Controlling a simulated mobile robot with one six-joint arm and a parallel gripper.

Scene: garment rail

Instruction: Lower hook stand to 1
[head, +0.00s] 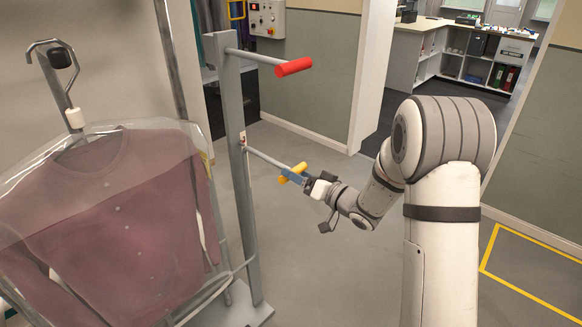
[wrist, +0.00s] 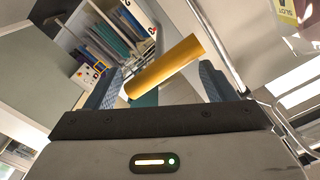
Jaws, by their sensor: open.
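The hook stand's grey post (head: 238,190) stands upright left of centre in the head view. An upper rod ends in a red grip (head: 293,67). A lower rod ends in a yellow grip (head: 300,167), partly covered by my gripper (head: 294,175). In the wrist view the yellow grip (wrist: 165,65) lies slantwise between the two blue-grey fingers of my gripper (wrist: 156,84). The fingers are open, with gaps showing beside the grip. A small red and white marking (head: 243,139) is on the post near the lower rod; its number is too small to read.
A dark red garment in a clear bag (head: 110,220) hangs from a hook (head: 55,60) at the left, close to the post. A control box (head: 267,18) is on the back wall. Shelves (head: 470,55) stand far right.

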